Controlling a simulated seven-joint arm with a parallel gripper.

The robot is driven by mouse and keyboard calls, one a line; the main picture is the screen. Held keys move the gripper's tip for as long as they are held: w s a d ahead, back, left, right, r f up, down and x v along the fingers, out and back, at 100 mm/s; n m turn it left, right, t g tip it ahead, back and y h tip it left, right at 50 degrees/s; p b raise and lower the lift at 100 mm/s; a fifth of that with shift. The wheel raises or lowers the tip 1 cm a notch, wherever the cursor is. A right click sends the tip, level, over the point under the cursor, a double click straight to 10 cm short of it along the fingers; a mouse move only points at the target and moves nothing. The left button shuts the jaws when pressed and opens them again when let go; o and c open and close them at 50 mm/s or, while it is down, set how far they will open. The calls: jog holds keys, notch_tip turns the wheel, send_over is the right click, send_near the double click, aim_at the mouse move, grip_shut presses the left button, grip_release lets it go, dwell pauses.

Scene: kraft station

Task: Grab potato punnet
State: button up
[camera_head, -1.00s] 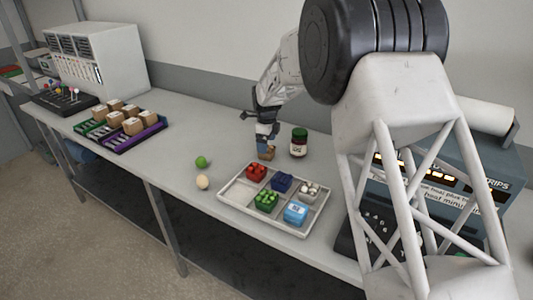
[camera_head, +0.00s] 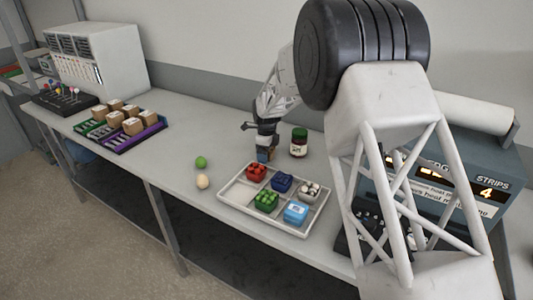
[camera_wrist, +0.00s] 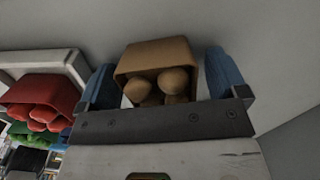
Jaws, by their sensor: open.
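The potato punnet is a small brown open box (camera_wrist: 160,53) with several round tan potatoes in it, seen in the wrist view. It stands on the bench behind the white tray, and in the head view its small brown shape (camera_head: 262,157) is mostly hidden by my gripper (camera_head: 267,144). In the wrist view my gripper (camera_wrist: 163,78) is open, with one blue finger on each side of the punnet.
A white divided tray (camera_head: 235,197) holds red, blue, green, white and light-blue punnets, with one cell empty. A dark jar with a green lid (camera_head: 299,142) stands close right of my gripper. Green (camera_head: 201,162) and cream (camera_head: 203,181) balls lie left. A strip machine (camera_head: 470,170) stands right.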

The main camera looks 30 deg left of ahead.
jog(key=c, duration=1.1)
jog(key=shift+o, duration=0.2)
jog(key=shift+r, duration=0.1)
jog(key=shift+r, duration=4.95)
